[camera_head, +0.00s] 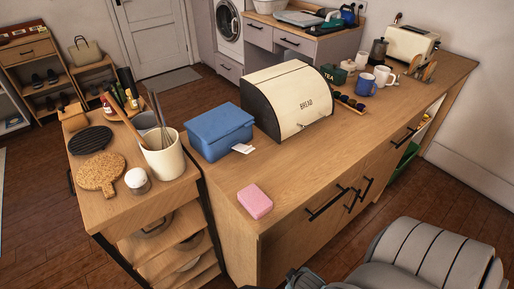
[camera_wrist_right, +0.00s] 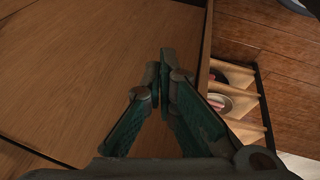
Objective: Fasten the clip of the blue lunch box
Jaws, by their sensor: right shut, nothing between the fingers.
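The blue lunch box (camera_head: 219,131) stands on the wooden counter, left of the bread box, with its lid down. A pale clip (camera_head: 243,148) sticks outward from its near right side, so it looks unfastened. In the right wrist view, my right gripper (camera_wrist_right: 163,72) is shut and empty, with its fingertips together over or in front of a plain wooden surface. The lunch box is not in that view. In the head view, my right arm is at the bottom right, clear of the lunch box; its fingertips are not clearly visible. My left gripper does not show.
A cream bread box (camera_head: 290,100) stands close on the lunch box's right. A pink sponge (camera_head: 255,201) lies near the counter's front corner. A utensil crock (camera_head: 164,158) stands on the lower cart to the left. Bare counter lies between sponge and lunch box.

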